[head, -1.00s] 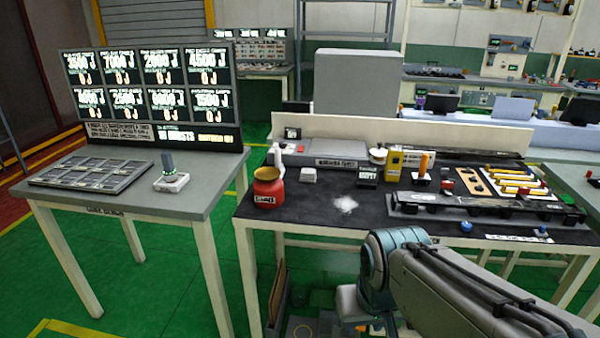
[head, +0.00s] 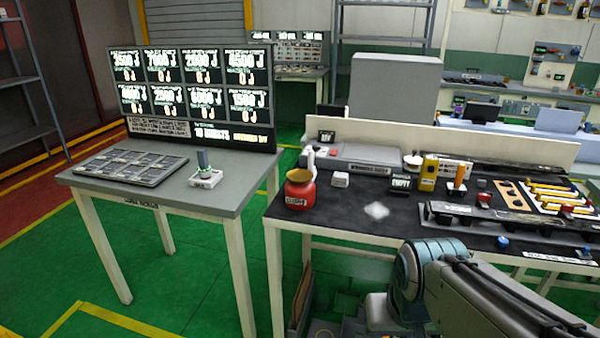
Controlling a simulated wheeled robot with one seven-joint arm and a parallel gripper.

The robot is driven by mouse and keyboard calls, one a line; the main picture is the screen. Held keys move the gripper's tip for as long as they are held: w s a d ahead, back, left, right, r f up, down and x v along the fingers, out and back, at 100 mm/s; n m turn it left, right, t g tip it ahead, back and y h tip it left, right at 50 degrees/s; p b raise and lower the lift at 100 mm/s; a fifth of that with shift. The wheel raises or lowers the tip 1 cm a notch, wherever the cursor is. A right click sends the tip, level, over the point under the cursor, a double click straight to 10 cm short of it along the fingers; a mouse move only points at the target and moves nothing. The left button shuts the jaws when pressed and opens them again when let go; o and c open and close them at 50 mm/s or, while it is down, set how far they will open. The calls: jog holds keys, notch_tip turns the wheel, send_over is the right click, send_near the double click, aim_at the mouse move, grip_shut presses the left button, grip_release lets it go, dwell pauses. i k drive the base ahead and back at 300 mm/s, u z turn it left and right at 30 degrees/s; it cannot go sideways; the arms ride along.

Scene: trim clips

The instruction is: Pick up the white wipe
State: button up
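The white wipe (head: 376,210) lies as a small, pale, soft-edged patch on the dark top of the workbench (head: 330,219), near its front edge. It is right of the red pot and in front of the small black sign. My arm shows at the lower right, with its bent joint in front of the bench and below the wipe. My gripper is out of view, so I cannot see its fingers. No part of my arm touches the wipe.
A red pot (head: 300,194) and a small white stack (head: 340,179) stand left of the wipe.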

aim_at(339, 179)
jog(key=u, duration=0.55)
jog(key=i, duration=1.65)
jog(key=z, duration=0.65)
